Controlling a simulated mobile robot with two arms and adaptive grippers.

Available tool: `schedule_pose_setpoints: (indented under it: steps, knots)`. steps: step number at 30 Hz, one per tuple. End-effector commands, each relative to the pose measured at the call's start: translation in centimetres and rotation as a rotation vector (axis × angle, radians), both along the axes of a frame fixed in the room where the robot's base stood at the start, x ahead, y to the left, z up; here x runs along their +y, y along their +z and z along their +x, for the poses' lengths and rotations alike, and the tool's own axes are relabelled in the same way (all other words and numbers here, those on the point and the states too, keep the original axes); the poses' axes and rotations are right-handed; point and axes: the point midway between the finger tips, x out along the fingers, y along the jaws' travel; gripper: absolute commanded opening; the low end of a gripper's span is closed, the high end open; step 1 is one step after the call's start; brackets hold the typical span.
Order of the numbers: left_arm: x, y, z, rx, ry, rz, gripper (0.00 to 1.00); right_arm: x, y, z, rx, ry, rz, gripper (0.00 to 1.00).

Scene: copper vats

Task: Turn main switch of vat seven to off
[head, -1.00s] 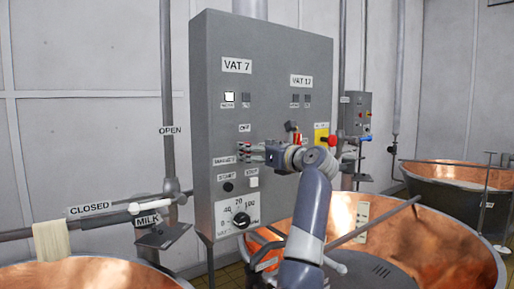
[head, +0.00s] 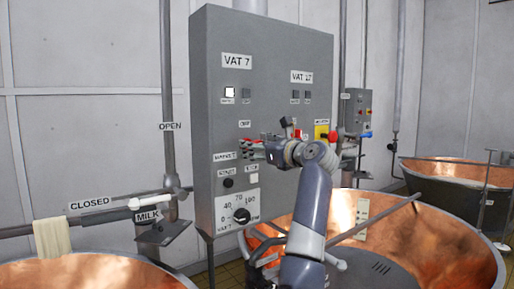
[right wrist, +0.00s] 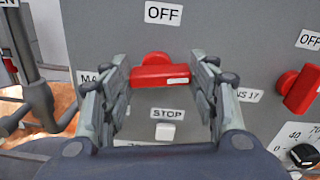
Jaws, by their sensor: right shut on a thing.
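The grey control panel (head: 285,105) carries a "VAT 7" label (head: 237,60) on its left half. The red main switch (right wrist: 160,74) shows in the right wrist view, below an "OFF" label (right wrist: 164,13). Its bar lies about level, not upright towards that label. My right gripper (head: 256,149) is at the panel's left half. In the right wrist view its fingers (right wrist: 162,82) are on both sides of the red bar, shut on it. The label left of the switch is partly hidden by a finger. My left gripper is in no view.
A white stop button (right wrist: 165,132) sits below the switch. A second red switch (right wrist: 300,90) is to its right. A black dial (head: 241,215) is low on the panel. Copper vats (head: 425,245) stand below, and a pipe with a white handle (head: 150,202) is at left.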

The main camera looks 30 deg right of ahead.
Motion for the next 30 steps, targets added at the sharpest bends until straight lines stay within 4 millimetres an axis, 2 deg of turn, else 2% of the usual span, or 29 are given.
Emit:
schedule_pose_setpoints:
  steps: [30]
  knots:
    - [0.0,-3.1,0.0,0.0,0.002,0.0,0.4,0.5,-0.1,-0.1,-0.131,0.0,-0.95,0.31]
